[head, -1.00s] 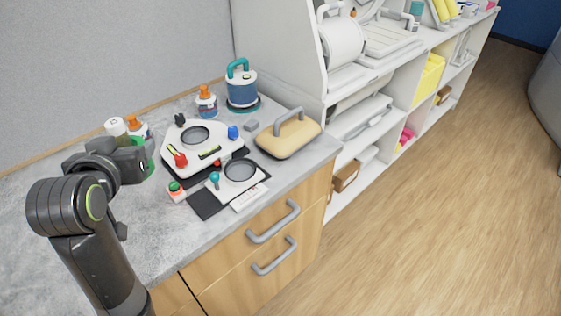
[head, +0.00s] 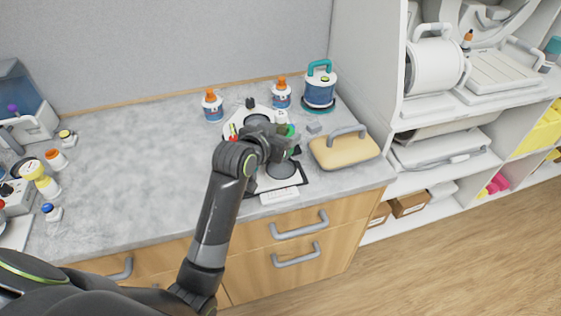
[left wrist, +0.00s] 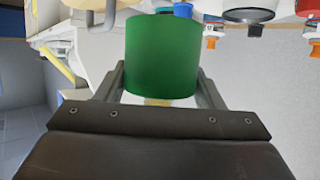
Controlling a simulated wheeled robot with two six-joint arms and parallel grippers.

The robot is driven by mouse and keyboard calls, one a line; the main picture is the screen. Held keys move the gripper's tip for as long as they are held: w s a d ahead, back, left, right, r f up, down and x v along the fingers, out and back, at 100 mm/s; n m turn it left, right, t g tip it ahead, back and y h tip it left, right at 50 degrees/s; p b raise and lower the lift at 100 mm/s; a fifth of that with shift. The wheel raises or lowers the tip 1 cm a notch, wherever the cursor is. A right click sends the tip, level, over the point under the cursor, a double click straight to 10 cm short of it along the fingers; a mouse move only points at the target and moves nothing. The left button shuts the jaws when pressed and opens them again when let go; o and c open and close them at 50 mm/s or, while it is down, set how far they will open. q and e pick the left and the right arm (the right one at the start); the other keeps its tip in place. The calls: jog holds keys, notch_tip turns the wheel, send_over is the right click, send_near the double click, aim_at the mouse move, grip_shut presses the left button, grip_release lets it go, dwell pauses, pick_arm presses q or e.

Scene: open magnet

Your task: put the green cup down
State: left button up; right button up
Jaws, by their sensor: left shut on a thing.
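The green cup (left wrist: 162,55) fills the middle of the left wrist view, between the fingers of my left gripper (left wrist: 165,85). My left gripper is shut on it. In the head view only slivers of the cup (head: 291,130) show past the dark gripper (head: 284,143). The hand is over the white device with round dark plates (head: 282,171) and hides much of it. I cannot tell whether the cup touches anything beneath it. My right gripper is not in view.
A yellow block with a grey handle (head: 344,152) lies right of the device. A blue canister (head: 320,90) and orange-capped bottles (head: 212,106) stand behind. The grey counter (head: 130,165) is clear to the left. Several small jars (head: 57,160) stand at far left.

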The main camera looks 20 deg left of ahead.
pick_arm(q)
notch_tip(320, 180, down, 3)
jog(key=shift+d+f, duration=0.1)
jog(key=shift+f, duration=0.8)
notch_tip(320, 180, down, 3)
jog(key=shift+p, duration=0.35)
jog(key=shift+f, duration=0.1)
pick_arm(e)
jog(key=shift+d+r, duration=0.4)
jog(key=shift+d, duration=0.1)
pick_arm(q)
jog(key=shift+f, duration=0.1)
jog(key=shift+f, duration=0.25)
jog(key=o, duration=1.1)
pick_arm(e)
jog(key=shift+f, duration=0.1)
pick_arm(q)
jog(key=shift+r, duration=0.1)
